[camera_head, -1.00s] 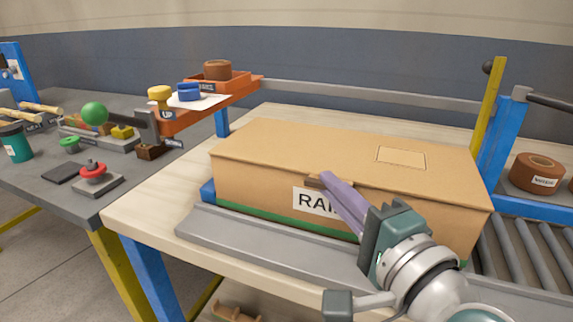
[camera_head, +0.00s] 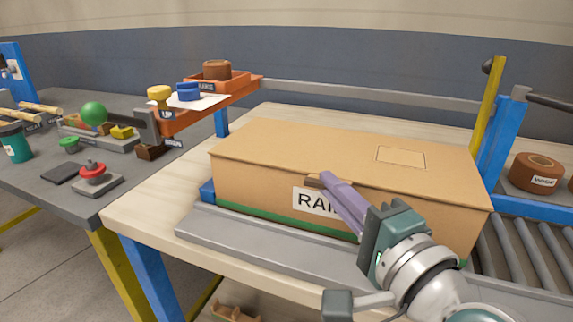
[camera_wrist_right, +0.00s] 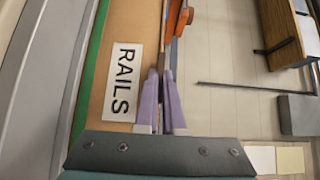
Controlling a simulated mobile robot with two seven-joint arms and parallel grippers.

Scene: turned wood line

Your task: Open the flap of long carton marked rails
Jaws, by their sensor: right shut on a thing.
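The long carton (camera_head: 270,151) lies on the pale wooden bench with its flap closed flat on top. Its front carries a white RAILS label (camera_head: 308,199), which also shows in the right wrist view (camera_wrist_right: 123,82). A small brown tab (camera_head: 316,181) sticks out at the front edge of the flap. My right gripper (camera_head: 325,182) reaches the tab from the lower right and is shut on it. Its purple fingers (camera_wrist_right: 161,85) close together beside the label in the right wrist view. The gripper covers part of the label. My left gripper is not in view.
A grey ledge (camera_head: 235,238) runs along the carton's front. A blue post (camera_head: 501,140) and rollers (camera_head: 523,250) stand to the right. An orange tray (camera_head: 205,117) is behind left. A dark table (camera_head: 45,175) at left holds a red button and tools.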

